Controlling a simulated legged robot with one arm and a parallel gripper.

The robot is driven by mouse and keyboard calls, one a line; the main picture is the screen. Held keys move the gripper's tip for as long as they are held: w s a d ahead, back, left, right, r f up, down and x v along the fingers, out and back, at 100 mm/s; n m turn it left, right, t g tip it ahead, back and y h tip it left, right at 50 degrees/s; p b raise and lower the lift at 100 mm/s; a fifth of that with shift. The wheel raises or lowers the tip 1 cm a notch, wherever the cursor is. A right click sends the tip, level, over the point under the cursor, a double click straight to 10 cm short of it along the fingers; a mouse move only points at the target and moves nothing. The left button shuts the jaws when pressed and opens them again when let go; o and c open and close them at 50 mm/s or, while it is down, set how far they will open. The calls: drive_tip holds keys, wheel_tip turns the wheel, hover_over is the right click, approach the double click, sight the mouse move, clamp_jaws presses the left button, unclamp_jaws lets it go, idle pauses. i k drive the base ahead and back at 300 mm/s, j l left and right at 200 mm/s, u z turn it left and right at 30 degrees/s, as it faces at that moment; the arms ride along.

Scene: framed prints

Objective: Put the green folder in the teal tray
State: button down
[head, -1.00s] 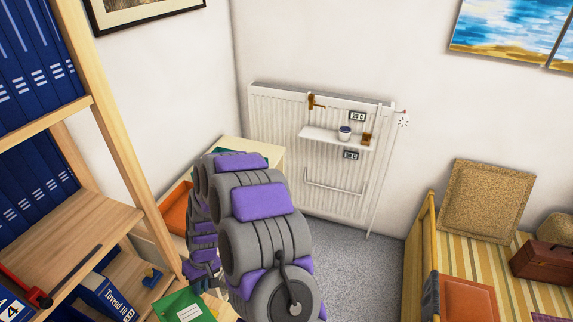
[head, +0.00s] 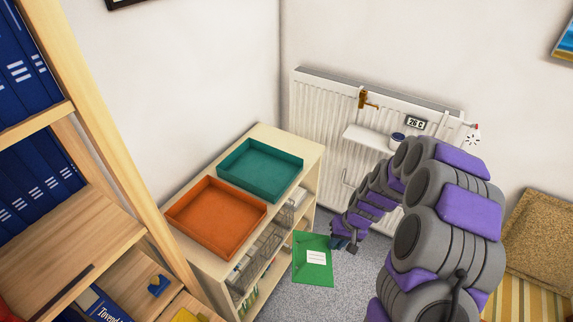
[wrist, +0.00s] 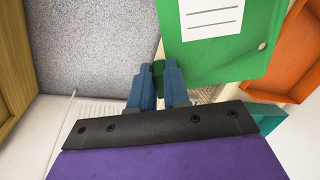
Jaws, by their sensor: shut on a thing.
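The green folder (head: 313,270) with a white label hangs in the air to the right of the low shelf unit in the head view. It also fills the upper middle of the wrist view (wrist: 212,50). My gripper (head: 340,243) is shut on the folder's edge, with its blue fingers (wrist: 158,80) pinching it in the wrist view. The teal tray (head: 262,168) stands empty on top of the low shelf unit, up and to the left of my gripper. Part of its side shows in the wrist view (wrist: 268,117).
An empty orange tray (head: 217,215) sits beside the teal tray, nearer me, on the shelf unit (head: 318,150). A radiator (head: 320,130) with a small white shelf (head: 365,138) stands behind. A tall bookcase (head: 115,135) with blue binders is at left.

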sight(261, 171)
drive_tip(key=i+l+u, duration=0.3)
drive_tip(key=i+u, duration=0.15)
drive_tip(key=i+l+u, duration=0.1)
drive_tip(key=i+u, duration=0.3)
drive_tip(key=i+l+u, duration=0.25)
drive_tip(key=i+u, duration=0.2)
